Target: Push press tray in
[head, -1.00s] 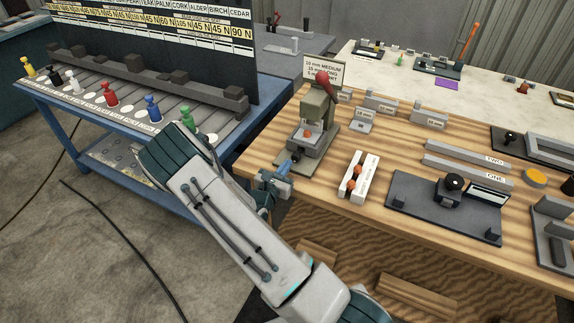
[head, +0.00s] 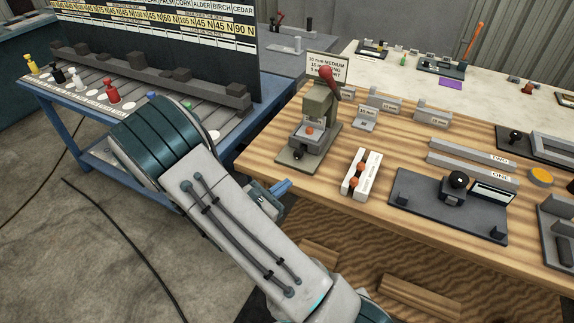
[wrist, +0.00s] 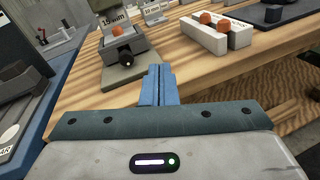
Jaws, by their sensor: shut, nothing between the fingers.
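The press (head: 318,105) stands near the left end of the wooden bench, with a red-knobbed lever on top. Its grey press tray (head: 306,141) sits low on the base and carries an orange ball (head: 309,131). A dark round knob (head: 298,156) is on the tray's front; in the wrist view the knob (wrist: 125,57) faces me below the tray (wrist: 122,44). How far in the tray sits is hard to tell. My gripper (head: 284,186) is shut and empty, short of the press base and apart from the knob. Its blue fingers (wrist: 158,72) show in the wrist view.
A white block with orange balls (head: 361,174) stands right of the press. A dark fixture plate (head: 430,215) lies further right. A blue-framed table (head: 75,135) with coloured pieces is at the left. Bare wood lies between the press and the bench's front edge.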

